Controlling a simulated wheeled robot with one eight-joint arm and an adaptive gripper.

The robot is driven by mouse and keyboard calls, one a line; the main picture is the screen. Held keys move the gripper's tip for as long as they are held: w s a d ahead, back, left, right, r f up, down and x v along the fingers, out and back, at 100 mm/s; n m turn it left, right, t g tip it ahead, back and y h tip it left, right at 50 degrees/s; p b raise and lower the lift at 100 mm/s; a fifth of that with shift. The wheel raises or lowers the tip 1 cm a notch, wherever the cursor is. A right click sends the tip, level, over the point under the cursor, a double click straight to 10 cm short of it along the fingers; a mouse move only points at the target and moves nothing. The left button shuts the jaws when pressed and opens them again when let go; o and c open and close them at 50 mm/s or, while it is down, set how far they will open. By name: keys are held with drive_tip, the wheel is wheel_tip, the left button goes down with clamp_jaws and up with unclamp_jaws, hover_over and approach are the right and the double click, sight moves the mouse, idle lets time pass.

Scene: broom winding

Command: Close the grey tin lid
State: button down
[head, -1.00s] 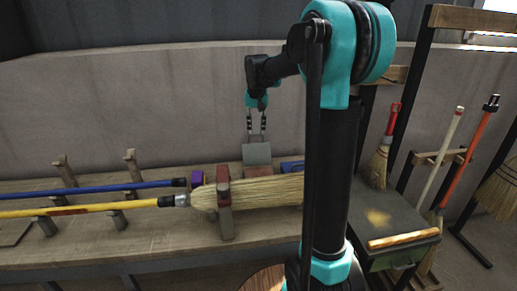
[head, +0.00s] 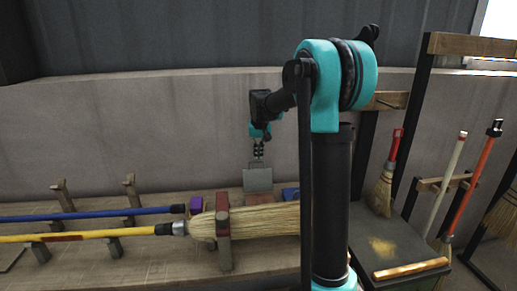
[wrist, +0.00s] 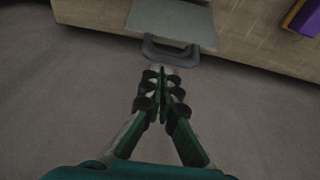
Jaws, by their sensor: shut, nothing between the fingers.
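The grey tin lid (head: 258,181) stands raised, its flat face toward the head camera, at the back of the bench. A reddish-brown part (head: 257,199), perhaps the tin body, shows just below it; the broom hides the lower portion. In the wrist view the lid (wrist: 172,20) is a flat grey plate with a dark loop (wrist: 168,51) at its edge. My gripper (head: 258,160) is shut and empty, just above the lid's top edge in the head view. In the wrist view its fingertips (wrist: 161,74) are close to the loop; I cannot tell whether they touch.
A yellow-handled broom (head: 262,219) lies across the bench (head: 150,258) in front of the tin, held at a red clamp (head: 223,222). A blue pole (head: 95,213) lies behind its handle. Purple (head: 196,205) and blue (head: 290,194) objects flank the tin. The wall stands close behind.

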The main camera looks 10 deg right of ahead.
drive_tip(key=shift+f, duration=0.25)
drive_tip(key=shift+s, duration=0.1)
drive_tip(key=shift+s+r+t, duration=0.2)
drive_tip(key=shift+s+t, duration=0.1)
drive_tip(key=shift+s, duration=0.15)
drive_tip(key=shift+s+r+t, duration=0.15)
drive_tip(key=shift+s+t, duration=0.35)
drive_tip(key=shift+s, duration=0.1)
drive_tip(key=s+f+t, duration=0.2)
drive_tip(key=s+t, duration=0.5)
drive_tip(key=s, duration=0.5)
drive_tip(key=shift+t, duration=0.4)
drive_tip(key=shift+f, duration=0.1)
drive_tip(key=shift+s, duration=0.15)
